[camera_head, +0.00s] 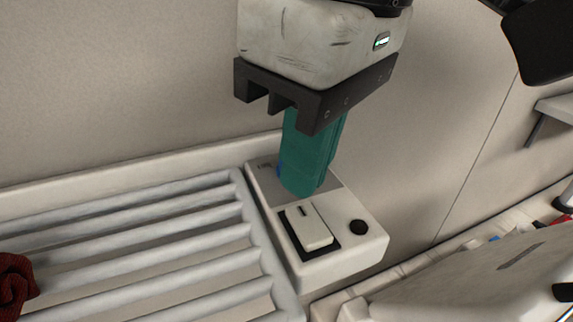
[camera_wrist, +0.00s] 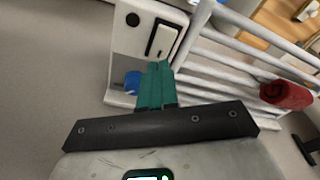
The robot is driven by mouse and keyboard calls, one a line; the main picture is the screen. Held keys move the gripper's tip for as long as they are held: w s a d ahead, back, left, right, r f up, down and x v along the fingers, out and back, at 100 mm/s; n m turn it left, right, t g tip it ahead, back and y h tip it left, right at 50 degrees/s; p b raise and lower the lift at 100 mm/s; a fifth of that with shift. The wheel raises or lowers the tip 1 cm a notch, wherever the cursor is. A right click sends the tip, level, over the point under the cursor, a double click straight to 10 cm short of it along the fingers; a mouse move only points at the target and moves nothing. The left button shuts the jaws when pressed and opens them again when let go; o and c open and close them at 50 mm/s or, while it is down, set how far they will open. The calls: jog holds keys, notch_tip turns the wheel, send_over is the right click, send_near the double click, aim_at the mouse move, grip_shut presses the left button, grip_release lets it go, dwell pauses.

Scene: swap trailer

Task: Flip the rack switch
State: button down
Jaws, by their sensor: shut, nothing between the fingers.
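The rack switch (camera_head: 309,227) is a white rocker in a black frame on a pale control box (camera_head: 345,260) at the end of the rack. It also shows in the wrist view (camera_wrist: 162,40). My gripper (camera_head: 301,190) has teal fingers, shut and empty, pointing down over the box just behind the rocker. In the wrist view the fingertips (camera_wrist: 158,66) are close to the rocker's near end. I cannot tell whether they touch the box. A blue part (camera_wrist: 133,82) beside the fingers is partly hidden in the head view.
The white barred rack (camera_head: 150,240) extends left, with a dark red cloth (camera_head: 14,285) on it. A dark round knob or hole (camera_head: 358,227) is on the box beside the switch. The wall (camera_head: 120,80) is close behind. A cluttered surface (camera_head: 480,270) is at the right.

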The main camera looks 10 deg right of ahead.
aim_at(304, 212)
notch_tip(304, 212, up, 4)
jog(key=p, duration=0.4)
jog(key=shift+r, duration=0.25)
dwell(0.4)
